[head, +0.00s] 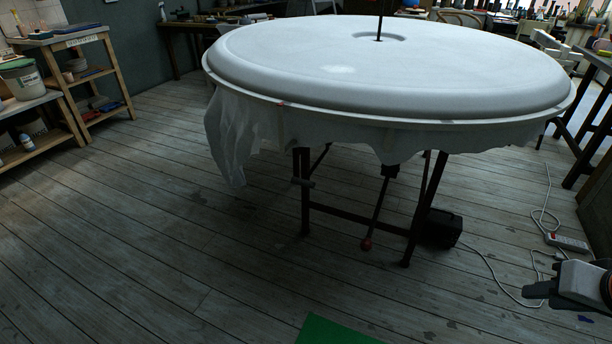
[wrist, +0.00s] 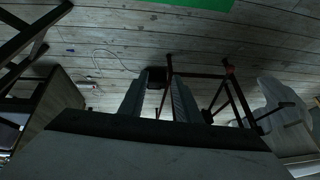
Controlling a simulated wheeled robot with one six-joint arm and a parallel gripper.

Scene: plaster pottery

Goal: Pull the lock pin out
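A large round plaster wheel (head: 390,75) with a rounded rim stands on a dark metal frame. A small red mark (head: 283,104) shows at its left front edge, too small to make out. A dark rod ending in a red knob (head: 366,244) slants down beneath the wheel. It also shows in the wrist view (wrist: 229,63). I cannot tell which part is the lock pin. My gripper (head: 538,294) is at the lower right, well away from the wheel and frame. In the wrist view its two grey fingers (wrist: 160,88) stand apart with nothing between them.
A black box (head: 439,228) sits on the floor by the right frame leg. Its cable runs near a power strip (head: 567,242). Thin plastic sheeting (head: 232,140) hangs at the wheel's left. A green mat (head: 335,330) lies in front. The left floor is clear.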

